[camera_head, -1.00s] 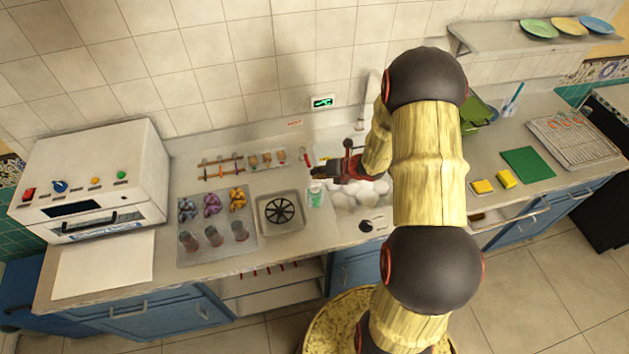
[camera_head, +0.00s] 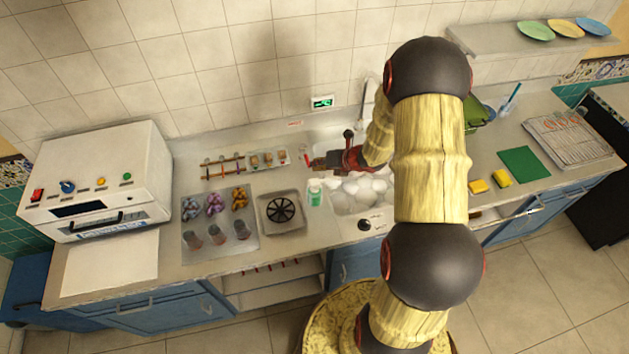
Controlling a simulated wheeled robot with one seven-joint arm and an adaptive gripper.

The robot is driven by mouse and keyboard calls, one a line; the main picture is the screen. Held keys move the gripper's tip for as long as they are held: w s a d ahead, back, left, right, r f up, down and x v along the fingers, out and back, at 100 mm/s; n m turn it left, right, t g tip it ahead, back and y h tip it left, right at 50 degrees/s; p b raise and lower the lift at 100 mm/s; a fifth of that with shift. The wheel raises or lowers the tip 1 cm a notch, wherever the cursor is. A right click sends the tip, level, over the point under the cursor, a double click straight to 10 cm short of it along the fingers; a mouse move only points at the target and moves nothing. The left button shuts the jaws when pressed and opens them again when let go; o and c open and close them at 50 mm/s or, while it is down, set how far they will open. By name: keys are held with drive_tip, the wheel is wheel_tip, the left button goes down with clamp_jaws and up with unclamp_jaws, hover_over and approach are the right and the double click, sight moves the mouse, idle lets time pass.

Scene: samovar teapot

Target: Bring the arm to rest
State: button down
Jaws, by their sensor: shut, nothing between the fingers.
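My gripper (camera_head: 314,164) is shut and empty. It hangs above the counter, at the left edge of the sink, and points left. No teapot or samovar can be made out. A small green-and-white cup or bottle (camera_head: 314,193) stands on the counter just below my gripper in the picture, apart from it.
The sink (camera_head: 348,204) holds whitish rounded shapes. Left of it are a square drain-like plate (camera_head: 281,211), a tray (camera_head: 190,248) with colourful items and cups, and a white oven-like box (camera_head: 100,180). Sponges (camera_head: 478,186) and a green mat (camera_head: 524,163) lie right.

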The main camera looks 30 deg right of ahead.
idle(0.7)
drive_tip(key=shift+a+n, duration=0.2)
drive_tip(key=shift+n, duration=0.6)
drive_tip(key=s+a+r+m+g+h+b, duration=0.1)
drive_tip(key=s+a+r+m+b, duration=0.3)
drive_tip(key=s+m, duration=0.5)
drive_tip(key=s+a+r+m+g+h+b, duration=0.1)
drive_tip(key=s+a+r+m+b, duration=0.4)
drive_tip(key=m, duration=0.7)
drive_tip(key=s+a+r+m+g+h+b, duration=0.1)
drive_tip(key=s+a+r+m+b, duration=0.3)
drive_tip(key=s+a+m+b, duration=0.4)
drive_tip(key=s+m+b, duration=0.2)
drive_tip(key=s+m, duration=0.1)
drive_tip(key=s, duration=0.2)
drive_tip(key=shift+s+r+m+b, duration=0.15)
drive_tip(key=shift+s+m+b, duration=0.15)
drive_tip(key=shift+s, duration=0.1)
